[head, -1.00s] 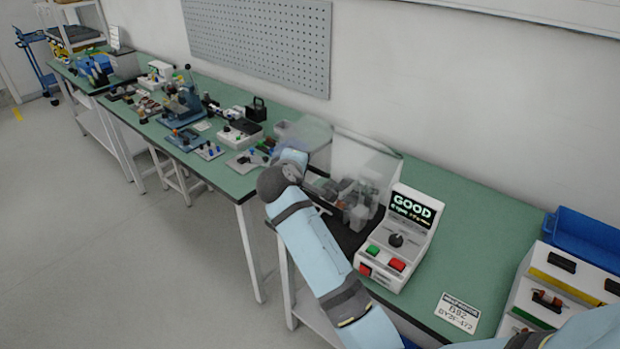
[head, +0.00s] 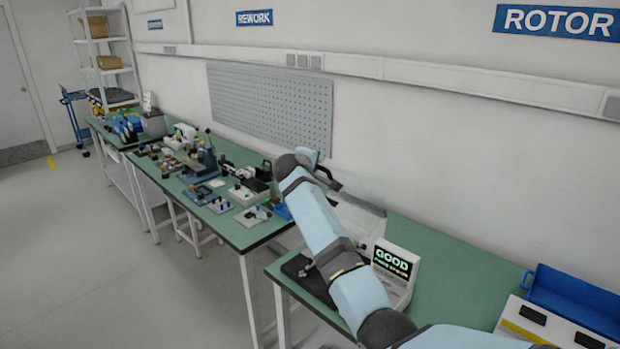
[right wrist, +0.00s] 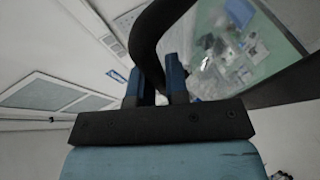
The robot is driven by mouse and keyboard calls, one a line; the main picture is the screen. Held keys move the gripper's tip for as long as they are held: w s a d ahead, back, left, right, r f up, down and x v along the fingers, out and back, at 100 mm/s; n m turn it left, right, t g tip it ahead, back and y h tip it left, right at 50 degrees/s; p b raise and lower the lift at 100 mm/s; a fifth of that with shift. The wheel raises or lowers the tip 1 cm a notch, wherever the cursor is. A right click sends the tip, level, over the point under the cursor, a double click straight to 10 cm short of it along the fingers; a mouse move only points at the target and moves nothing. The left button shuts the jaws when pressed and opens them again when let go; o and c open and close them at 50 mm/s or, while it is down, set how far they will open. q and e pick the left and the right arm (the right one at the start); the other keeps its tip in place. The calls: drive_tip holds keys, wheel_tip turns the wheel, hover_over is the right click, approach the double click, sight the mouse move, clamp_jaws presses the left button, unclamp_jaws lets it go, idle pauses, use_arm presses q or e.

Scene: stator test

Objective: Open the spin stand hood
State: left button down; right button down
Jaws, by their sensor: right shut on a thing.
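The spin stand has a dark base (head: 308,283) on the green bench, beside a white console (head: 396,272) whose screen reads GOOD. Its clear hood (head: 362,214) stands raised and tilted above the base, partly hidden by my right arm. The hood's black handle (head: 326,178) is up at the end of my right arm. In the right wrist view, the blue fingers of my right gripper (right wrist: 156,82) are shut on the black curved handle (right wrist: 147,38). In the head view, my right gripper's fingers are mostly hidden behind the wrist. My left gripper is not in view.
A second green bench (head: 236,236) on the left holds several small fixtures and tools. A blue bin (head: 575,300) and a white panel (head: 545,325) are at the right. A perforated board (head: 270,105) hangs on the wall behind. The green surface right of the console is clear.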

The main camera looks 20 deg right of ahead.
drive_tip(key=shift+w+d+r, duration=0.15)
drive_tip(key=shift+d+r, duration=0.2)
drive_tip(key=shift+d, duration=0.05)
drive_tip(key=c, duration=1.4)
unclamp_jaws()
drive_tip(key=shift+s+a+r, duration=0.1)
drive_tip(key=shift+s+a, duration=0.25)
drive_tip(key=shift+a, duration=0.1)
drive_tip(key=shift+b+v, duration=1.4)
drive_tip(key=shift+v, duration=4.95)
drive_tip(key=shift+d+r, duration=0.1)
